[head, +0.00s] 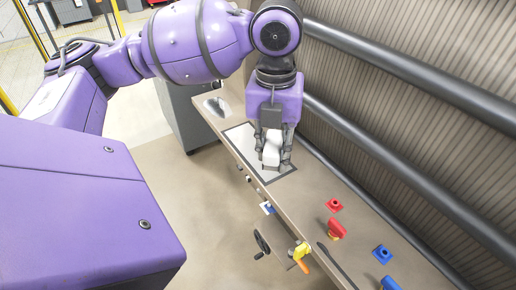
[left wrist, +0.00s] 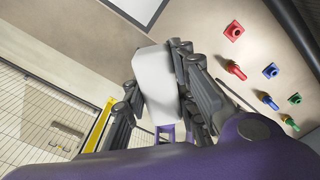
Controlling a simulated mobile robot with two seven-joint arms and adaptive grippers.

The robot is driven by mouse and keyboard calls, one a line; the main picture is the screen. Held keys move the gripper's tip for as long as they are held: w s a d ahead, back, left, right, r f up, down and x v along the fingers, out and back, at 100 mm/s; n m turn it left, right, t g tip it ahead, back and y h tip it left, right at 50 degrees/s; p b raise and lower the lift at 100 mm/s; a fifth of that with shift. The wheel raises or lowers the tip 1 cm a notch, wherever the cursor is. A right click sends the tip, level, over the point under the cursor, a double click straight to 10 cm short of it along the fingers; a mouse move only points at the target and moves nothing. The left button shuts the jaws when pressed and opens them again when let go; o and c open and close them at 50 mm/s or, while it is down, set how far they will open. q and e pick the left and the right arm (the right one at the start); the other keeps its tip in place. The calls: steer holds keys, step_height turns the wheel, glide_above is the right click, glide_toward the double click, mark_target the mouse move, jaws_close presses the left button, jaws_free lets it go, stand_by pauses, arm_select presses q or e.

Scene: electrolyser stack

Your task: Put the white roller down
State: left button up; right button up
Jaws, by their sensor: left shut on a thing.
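The white roller (head: 271,151) is between the fingers of my left gripper (head: 273,160) in the head view. It also shows in the left wrist view (left wrist: 155,80) as a pale, smooth, blocky shape gripped between the dark fingers (left wrist: 157,95). My left gripper is shut on it and points down over the light rectangular panel with a dark border (head: 285,170) on the beige bench. I cannot tell whether the roller touches the panel. My right gripper is in neither view.
Dark pipes (head: 365,55) run along the ribbed wall at right. A grey cabinet (head: 185,115) stands beyond the bench.

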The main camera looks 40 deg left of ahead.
arm_select(q)
steer(key=shift+s+a, duration=0.1)
steer(key=shift+w+a+f, duration=0.15)
steer(key=shift+w+a, duration=0.05)
steer(key=shift+a, duration=0.05)
steer(key=w+a+f, duration=0.2)
steer(key=w, duration=0.1)
steer(key=w+a+f, duration=0.3)
steer(key=w+a+f+b, duration=0.1)
steer(key=w+a+f, duration=0.1)
steer(key=w+f, duration=0.1)
steer(key=shift+w+a+f, duration=0.1)
steer(key=shift+a+f, duration=0.05)
steer(key=shift+a, duration=0.1)
steer(key=shift+w+a+f, duration=0.2)
steer(key=shift+a+f, duration=0.05)
steer(key=shift+f, duration=0.1)
steer(key=f, duration=0.3)
steer(key=shift+w+a+f, duration=0.2)
steer(key=shift+w+f, duration=0.05)
steer(key=shift+f, duration=0.1)
steer(key=shift+m, duration=0.3)
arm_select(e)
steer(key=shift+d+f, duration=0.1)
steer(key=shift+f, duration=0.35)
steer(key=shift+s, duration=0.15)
